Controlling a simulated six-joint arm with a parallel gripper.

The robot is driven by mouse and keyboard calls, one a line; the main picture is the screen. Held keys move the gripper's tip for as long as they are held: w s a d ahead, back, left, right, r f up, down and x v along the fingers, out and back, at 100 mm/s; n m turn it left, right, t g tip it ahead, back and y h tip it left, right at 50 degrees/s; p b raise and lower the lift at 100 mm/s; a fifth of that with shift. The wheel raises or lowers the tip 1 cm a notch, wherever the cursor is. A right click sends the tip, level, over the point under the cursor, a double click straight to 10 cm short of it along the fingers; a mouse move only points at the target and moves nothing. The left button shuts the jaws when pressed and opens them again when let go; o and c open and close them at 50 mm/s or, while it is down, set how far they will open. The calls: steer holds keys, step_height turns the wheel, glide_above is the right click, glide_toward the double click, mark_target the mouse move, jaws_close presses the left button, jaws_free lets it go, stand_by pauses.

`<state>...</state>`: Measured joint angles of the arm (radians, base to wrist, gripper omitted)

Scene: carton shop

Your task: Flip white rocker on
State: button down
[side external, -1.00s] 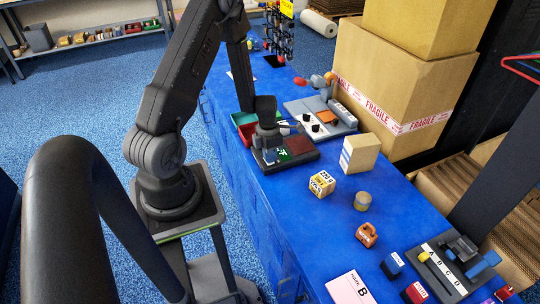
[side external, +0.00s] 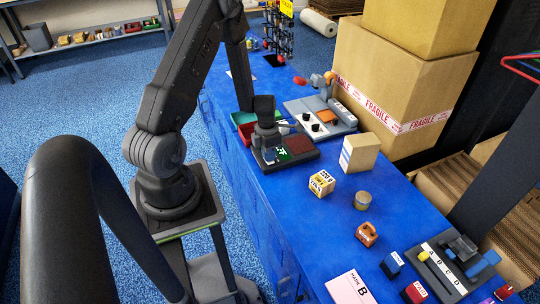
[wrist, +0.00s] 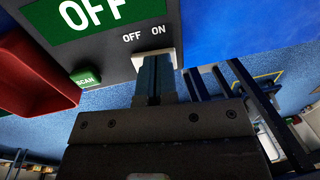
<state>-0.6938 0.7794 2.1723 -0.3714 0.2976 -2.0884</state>
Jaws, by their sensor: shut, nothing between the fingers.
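The white rocker (wrist: 178,58) shows in the wrist view at the edge of a dark panel (wrist: 112,58), below the printed words OFF and ON. A green display (wrist: 125,12) on the panel reads OFF. My gripper (wrist: 155,62) is shut and empty, with its fingertips in front of the rocker's middle, hiding much of it. I cannot tell whether they touch it or which way it is tilted.
A green SCAN button (wrist: 86,78) and a red tray (wrist: 35,72) lie left of the rocker in the wrist view. In the side view, a grey device with knobs (side external: 325,124) stands behind the panel. A yellow labelled cube (side external: 321,183) and a carton (side external: 360,153) stand to the right.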

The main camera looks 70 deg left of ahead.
steer(key=shift+a+r, duration=0.1)
steer(key=shift+a, duration=0.2)
steer(key=shift+r, duration=0.1)
step_height(320, 180, up, 14)
steer(key=a, duration=0.2)
stand_by(0.4)
steer(key=shift+d, duration=0.1)
steer(key=shift+d, duration=0.6)
steer(key=shift+f, duration=0.25)
steer(key=f, duration=0.4)
steer(key=d+f, duration=0.1)
steer(key=f, duration=0.4)
steer(key=d+f, duration=0.1)
steer(key=f, duration=0.3)
steer(key=shift+s+f, duration=0.1)
steer(key=shift+f, duration=0.25)
